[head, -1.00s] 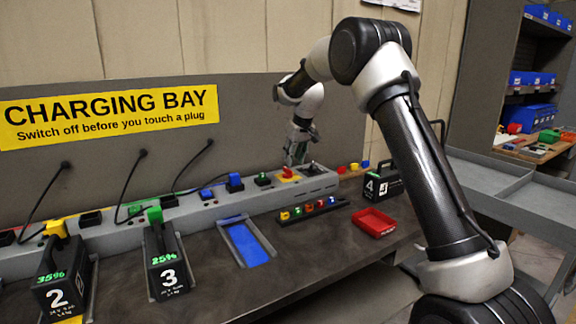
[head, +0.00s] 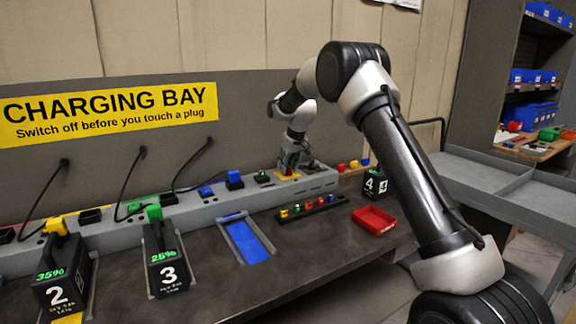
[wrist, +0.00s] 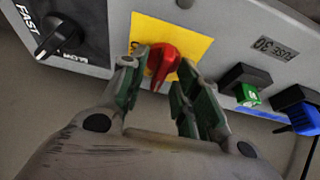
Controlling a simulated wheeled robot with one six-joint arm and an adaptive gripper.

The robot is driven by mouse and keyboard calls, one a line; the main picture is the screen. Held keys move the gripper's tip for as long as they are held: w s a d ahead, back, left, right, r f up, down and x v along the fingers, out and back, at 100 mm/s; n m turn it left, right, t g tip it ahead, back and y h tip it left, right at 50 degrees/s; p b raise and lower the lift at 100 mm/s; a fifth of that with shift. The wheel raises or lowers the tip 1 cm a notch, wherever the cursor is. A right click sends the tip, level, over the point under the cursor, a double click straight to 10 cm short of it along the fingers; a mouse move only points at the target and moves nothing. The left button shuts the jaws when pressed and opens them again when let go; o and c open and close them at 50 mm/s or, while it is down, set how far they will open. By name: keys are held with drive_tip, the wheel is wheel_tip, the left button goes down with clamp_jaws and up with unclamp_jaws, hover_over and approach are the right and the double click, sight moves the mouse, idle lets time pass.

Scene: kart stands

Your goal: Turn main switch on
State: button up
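The main switch is a red rotary knob (wrist: 165,64) on a yellow plate (wrist: 188,42), seen in the wrist view. Its handle points down and slightly left in that view. My gripper (wrist: 158,82) is open, with one green-padded finger on each side of the knob; contact cannot be told. In the head view, my gripper (head: 289,164) is over the yellow plate (head: 288,176) at the right end of the grey charging rail (head: 206,211) and hides the knob.
A black selector (wrist: 62,33) marked FAST is left of the switch in the wrist view. A green plug (wrist: 247,94) and a blue plug (wrist: 301,114) are to the right. Numbered batteries (head: 168,262), a blue pad (head: 250,246) and a red tray (head: 373,219) are on the bench.

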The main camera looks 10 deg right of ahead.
clamp_jaws()
drive_tip(key=shift+m, duration=0.4)
drive_tip(key=m+h, duration=0.1)
drive_tip(key=m, duration=0.2)
drive_tip(key=shift+a+h, duration=0.15)
drive_tip(key=shift+h, duration=0.15)
drive_tip(key=m+h, duration=0.1)
drive_tip(key=m, duration=0.2)
drive_tip(key=shift+m, duration=0.4)
drive_tip(key=m+h, duration=0.1)
drive_tip(key=m, duration=0.1)
drive_tip(key=m+g+h, duration=0.1)
drive_tip(key=m, duration=0.2)
drive_tip(key=shift+a, duration=0.15)
drive_tip(key=m+g, duration=0.1)
drive_tip(key=m, duration=0.1)
drive_tip(key=m+h, duration=0.1)
drive_tip(key=m, duration=0.2)
drive_tip(key=shift+w+g, duration=0.1)
drive_tip(key=shift+g, duration=0.3)
drive_tip(key=shift+m, duration=0.3)
